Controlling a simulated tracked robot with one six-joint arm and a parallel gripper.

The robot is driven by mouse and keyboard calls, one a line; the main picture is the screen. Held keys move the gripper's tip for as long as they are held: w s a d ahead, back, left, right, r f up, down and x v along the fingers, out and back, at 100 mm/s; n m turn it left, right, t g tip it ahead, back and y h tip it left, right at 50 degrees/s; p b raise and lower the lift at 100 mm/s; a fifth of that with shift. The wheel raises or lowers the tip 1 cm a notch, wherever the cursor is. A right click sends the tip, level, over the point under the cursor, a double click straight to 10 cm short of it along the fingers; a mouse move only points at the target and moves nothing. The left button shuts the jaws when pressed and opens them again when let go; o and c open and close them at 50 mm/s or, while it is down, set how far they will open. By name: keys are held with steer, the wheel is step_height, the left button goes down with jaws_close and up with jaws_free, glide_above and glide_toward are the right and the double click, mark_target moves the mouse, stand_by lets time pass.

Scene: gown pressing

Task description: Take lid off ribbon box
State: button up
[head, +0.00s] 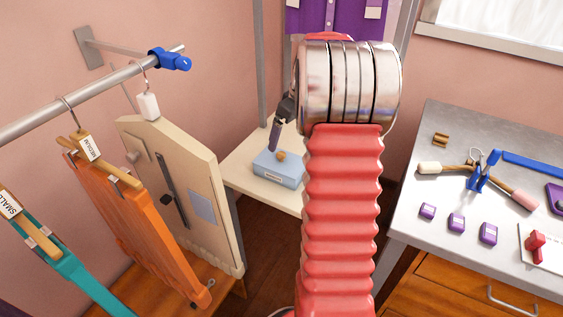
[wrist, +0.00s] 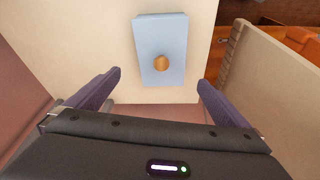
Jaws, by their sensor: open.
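The ribbon box (head: 279,172) is pale blue with a label on its front. It stands on a cream table between the hanging garments and the right-hand table. Its lid (wrist: 150,35) is on, with a round wooden knob (wrist: 161,63) in the middle; the knob also shows in the head view (head: 281,155). My gripper (wrist: 160,82) is open and empty. Its two dark fingers are spread to either side, with the box ahead and between their lines. In the head view one finger (head: 274,136) shows just above and left of the knob; my arm hides the rest.
A tan garment-shaped board (head: 190,165) hangs from a rail (head: 75,100) left of the box, close by. Orange (head: 135,225) and teal pieces hang further left. A grey-topped table (head: 430,210) at right holds purple blocks and tools. Cream table around the box is bare.

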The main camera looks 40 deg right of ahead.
mark_target(281, 154)
steer(key=shift+x, duration=2.7)
steer(key=shift+x, duration=2.6)
steer(key=shift+a, duration=0.15)
steer(key=c, duration=0.7)
step_height(281, 154, up, 10)
